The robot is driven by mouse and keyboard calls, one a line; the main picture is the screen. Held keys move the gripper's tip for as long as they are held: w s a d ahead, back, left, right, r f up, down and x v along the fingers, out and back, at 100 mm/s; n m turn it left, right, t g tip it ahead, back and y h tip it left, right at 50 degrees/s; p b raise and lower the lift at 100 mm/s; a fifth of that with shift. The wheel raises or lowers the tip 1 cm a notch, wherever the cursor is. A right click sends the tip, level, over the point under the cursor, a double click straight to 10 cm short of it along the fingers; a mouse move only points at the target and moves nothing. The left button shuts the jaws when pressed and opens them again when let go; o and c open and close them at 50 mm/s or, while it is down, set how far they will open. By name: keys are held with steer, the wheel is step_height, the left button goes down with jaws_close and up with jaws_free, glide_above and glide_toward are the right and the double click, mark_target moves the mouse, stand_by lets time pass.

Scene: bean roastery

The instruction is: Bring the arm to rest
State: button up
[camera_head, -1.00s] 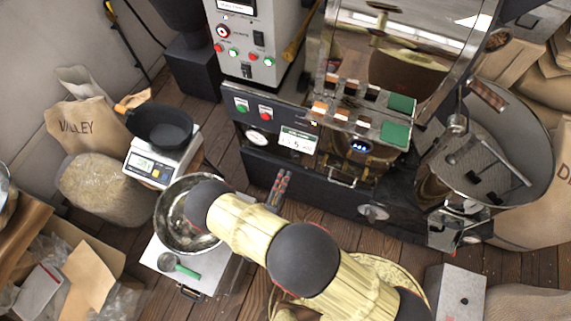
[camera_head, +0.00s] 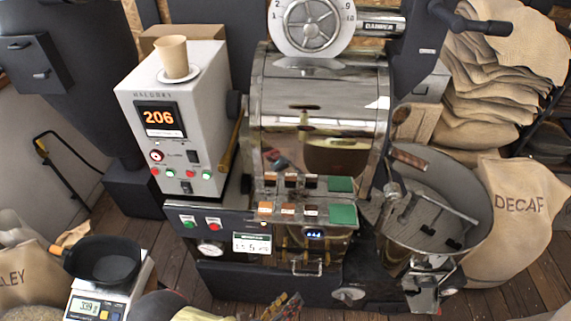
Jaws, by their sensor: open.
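My gripper (camera_head: 288,303) shows at the bottom edge of the head view, in front of the dark base of the roaster, with only its dark and reddish fingers in the picture. It is open, and I see nothing held between the fingers. My arm shows at the lower left as a dark rounded joint (camera_head: 166,306) and a piece of pale yellow link. The rest of the arm is cut off by the bottom edge.
The roaster (camera_head: 318,115) with its control cabinet (camera_head: 180,125) stands behind the gripper. A round cooling tray (camera_head: 470,215) is at the right, beside a DECAF sack (camera_head: 520,215). A black pan (camera_head: 103,260) sits on a scale (camera_head: 98,303) at the lower left. A paper cup (camera_head: 173,56) stands on the cabinet.

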steer(key=s+d+r+m+g+y, duration=0.2)
steer(key=r+m+g, duration=0.2)
steer(key=r+m, duration=0.45)
steer(key=s+d+r+m+g+y, duration=0.2)
steer(key=r+m+g, duration=0.3)
steer(key=r+m, duration=0.4)
steer(key=s+d+r+m+g+y, duration=0.1)
steer(key=r+m+g+y, duration=0.25)
steer(key=r+m, duration=0.55)
steer(key=d+r+m+t+y, duration=0.1)
steer(key=d+r+m+t, duration=0.2)
steer(key=r, duration=0.6)
steer(key=d+r+m+t+y, duration=0.2)
steer(key=d+r+m+t, duration=0.1)
steer(key=d+r+m, duration=0.4)
steer(key=d+r, duration=0.3)
steer(key=shift+d+r, duration=0.15)
steer(key=shift+m, duration=0.25)
steer(key=shift+c, duration=0.4)
